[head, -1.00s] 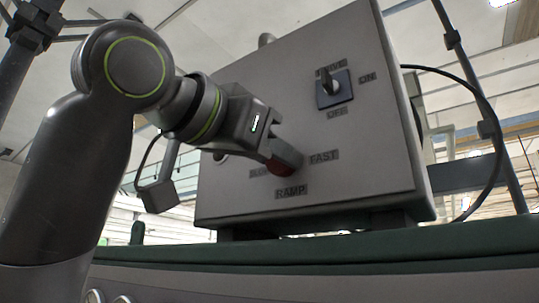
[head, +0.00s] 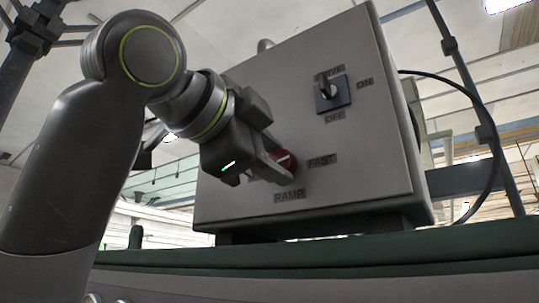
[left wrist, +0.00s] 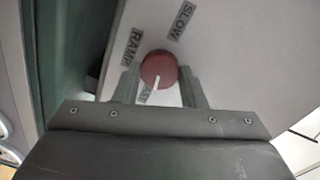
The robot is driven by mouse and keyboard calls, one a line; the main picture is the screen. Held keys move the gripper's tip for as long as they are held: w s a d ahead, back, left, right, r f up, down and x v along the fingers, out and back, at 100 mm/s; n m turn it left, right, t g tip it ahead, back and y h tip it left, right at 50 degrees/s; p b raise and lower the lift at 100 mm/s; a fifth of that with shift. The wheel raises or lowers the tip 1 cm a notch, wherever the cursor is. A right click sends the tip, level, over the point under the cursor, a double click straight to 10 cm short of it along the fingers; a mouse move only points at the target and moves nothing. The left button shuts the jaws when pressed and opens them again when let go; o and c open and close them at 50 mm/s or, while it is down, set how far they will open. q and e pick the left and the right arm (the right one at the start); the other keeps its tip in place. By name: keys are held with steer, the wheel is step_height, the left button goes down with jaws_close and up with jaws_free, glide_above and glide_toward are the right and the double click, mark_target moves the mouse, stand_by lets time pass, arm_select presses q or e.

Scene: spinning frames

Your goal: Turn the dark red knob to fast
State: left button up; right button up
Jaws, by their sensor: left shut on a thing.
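The dark red knob (head: 286,160) is on the front of the grey control box, above the RAMP label (head: 289,196) and left of the FAST label (head: 322,160). My left gripper (head: 279,168) is shut on the knob, one finger on each side. In the left wrist view the round knob (left wrist: 157,66) sits between the fingers, and its white pointer line points at the FAST label, which is partly hidden. The SLOW label (left wrist: 183,20) shows clearly there but is hidden behind my gripper in the head view. My right gripper is not in view.
A DRIVE switch (head: 332,92) with ON and OFF labels is higher on the box (head: 370,150). The box stands on a green-topped surface (head: 400,248). A black cable (head: 492,130) loops down at the box's right side.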

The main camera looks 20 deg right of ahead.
arm_select(q)
steer(key=shift+m, duration=0.9)
steer(key=o, duration=1)
steer(key=shift+d, duration=0.1)
steer(key=b+v, duration=0.7)
steer(key=v, duration=1)
steer(key=shift+s, duration=0.25)
